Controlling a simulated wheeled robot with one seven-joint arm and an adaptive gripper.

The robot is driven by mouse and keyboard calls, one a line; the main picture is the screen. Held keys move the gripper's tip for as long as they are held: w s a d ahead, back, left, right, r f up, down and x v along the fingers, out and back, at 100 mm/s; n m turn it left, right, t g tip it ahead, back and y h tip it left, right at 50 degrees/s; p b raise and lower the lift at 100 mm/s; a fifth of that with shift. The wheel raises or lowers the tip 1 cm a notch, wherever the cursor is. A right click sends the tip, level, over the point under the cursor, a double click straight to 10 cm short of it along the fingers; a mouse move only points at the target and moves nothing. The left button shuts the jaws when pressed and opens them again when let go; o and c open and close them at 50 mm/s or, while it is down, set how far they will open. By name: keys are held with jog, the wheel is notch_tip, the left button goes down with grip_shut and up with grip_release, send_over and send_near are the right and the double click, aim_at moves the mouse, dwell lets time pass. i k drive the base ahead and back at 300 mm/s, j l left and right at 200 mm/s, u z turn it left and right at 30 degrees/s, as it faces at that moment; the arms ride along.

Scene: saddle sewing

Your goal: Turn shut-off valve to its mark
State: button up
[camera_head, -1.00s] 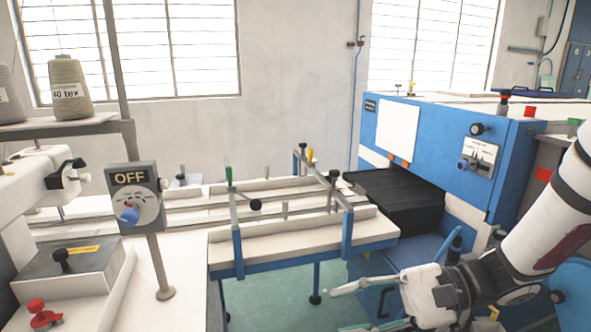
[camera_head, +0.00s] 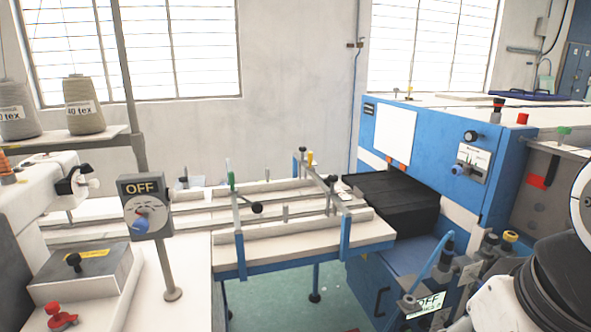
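A small plate marked OFF (camera_head: 428,302) sits low on the front of the blue machine at the right. Above it is a cluster of dark fittings with a blue hose (camera_head: 445,250) and a yellow-topped knob (camera_head: 510,237). I cannot tell which of these is the shut-off valve's handle. My gripper (camera_head: 459,325) is at the bottom right, below and close to the fittings. Its fingers are mostly hidden or cut off by the frame.
The blue machine (camera_head: 420,140) fills the right side, with a black cover (camera_head: 392,203) at its opening. A white-topped rail table (camera_head: 300,245) spans the middle. A grey box with a black knob (camera_head: 80,278) is at lower left. Green floor (camera_head: 275,295) shows below the table.

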aim_at(479, 282)
jog(key=z, duration=0.8)
jog(key=j+z, duration=0.15)
jog(key=l+u, duration=0.45)
jog(key=l, duration=0.7)
